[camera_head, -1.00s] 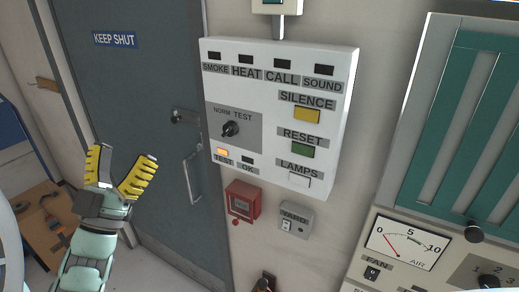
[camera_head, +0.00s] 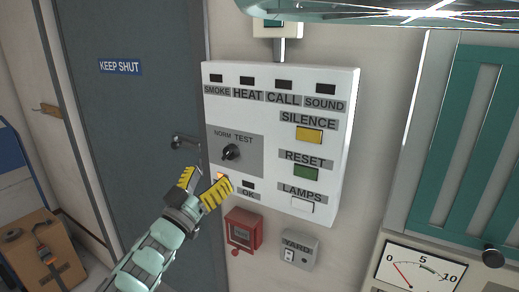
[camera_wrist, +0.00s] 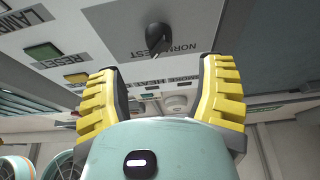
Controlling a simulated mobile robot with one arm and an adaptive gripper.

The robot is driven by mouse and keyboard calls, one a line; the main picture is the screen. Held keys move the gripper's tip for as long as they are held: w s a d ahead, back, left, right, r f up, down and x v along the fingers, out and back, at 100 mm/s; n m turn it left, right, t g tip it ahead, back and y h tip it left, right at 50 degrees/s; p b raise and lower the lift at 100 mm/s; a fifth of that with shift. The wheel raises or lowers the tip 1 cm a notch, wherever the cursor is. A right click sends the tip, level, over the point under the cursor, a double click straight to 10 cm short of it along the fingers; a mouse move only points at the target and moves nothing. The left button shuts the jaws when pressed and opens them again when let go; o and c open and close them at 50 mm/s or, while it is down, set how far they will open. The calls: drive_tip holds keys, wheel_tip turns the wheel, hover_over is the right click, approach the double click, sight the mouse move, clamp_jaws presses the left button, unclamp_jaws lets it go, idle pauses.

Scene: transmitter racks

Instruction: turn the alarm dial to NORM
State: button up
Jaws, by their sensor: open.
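The alarm dial (camera_head: 230,152) is a black knob on a grey plate of the white alarm panel (camera_head: 272,180), under the labels NORM on the left and TEST on the right. Its exact pointing is too small to tell. My gripper (camera_head: 205,177) is open and empty, with yellow ridged fingers, below and left of the dial in the head view. In the wrist view, the dial (camera_wrist: 157,38) shows beyond the gap between the fingers (camera_wrist: 160,72), not touched.
The panel also carries a yellow SILENCE button (camera_head: 309,135), a green RESET button (camera_head: 306,172) and a white LAMPS button (camera_head: 301,205). A red box (camera_head: 243,230) and a YARD switch (camera_head: 298,250) sit below. A grey door (camera_head: 130,110) with a handle stands left.

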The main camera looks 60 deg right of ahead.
sight(226, 157)
drive_tip(key=p+x, duration=0.1)
drive_tip(key=x, duration=0.2)
drive_tip(key=p+x, duration=0.1)
drive_tip(key=x, duration=0.1)
drive_tip(key=shift+s+d+r+p, duration=0.2)
drive_tip(key=shift+d+r+p, duration=0.1)
drive_tip(key=shift+p, duration=0.1)
drive_tip(key=shift+p+x, duration=0.55)
drive_tip(key=shift+x, duration=0.55)
drive_tip(key=shift+o, duration=0.2)
drive_tip(key=shift+f, duration=0.15)
drive_tip(key=shift+w, duration=0.1)
clamp_jaws()
